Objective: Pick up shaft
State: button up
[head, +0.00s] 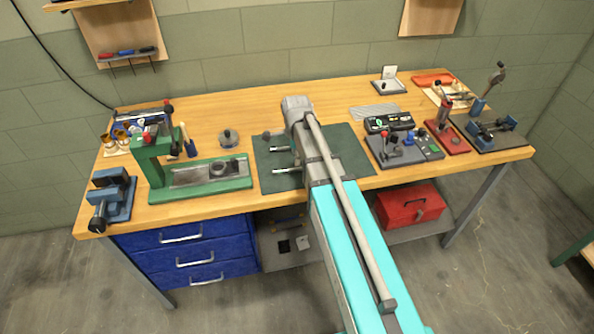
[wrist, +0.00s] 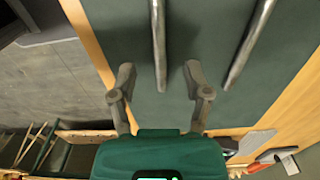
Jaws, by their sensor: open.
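Two slim grey metal shafts lie on a dark green mat (head: 352,152). In the wrist view the left shaft (wrist: 158,45) runs down between the fingers of my gripper (wrist: 159,72). The right shaft (wrist: 250,42) lies slanted outside the right finger. My gripper is open, with a finger on each side of the left shaft and a gap to each. I cannot tell its height above the shaft. In the head view the nearer shaft (head: 287,170) and farther shaft (head: 281,149) show as short ends, the rest hidden behind my arm, as are the fingers.
A green press (head: 205,178) stands left of the mat, with a blue vise (head: 112,196) beyond it. A grey control fixture (head: 400,148) and a red-based stand (head: 446,137) stand to the right. The bench front edge is close to the mat.

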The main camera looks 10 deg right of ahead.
aim_at(297, 168)
jog(key=shift+f, duration=0.1)
jog(key=shift+d+f+b, duration=0.15)
jog(key=shift+f+b, duration=2.4)
jog(key=shift+b, duration=0.1)
jog(key=shift+c, duration=0.3)
grip_shut()
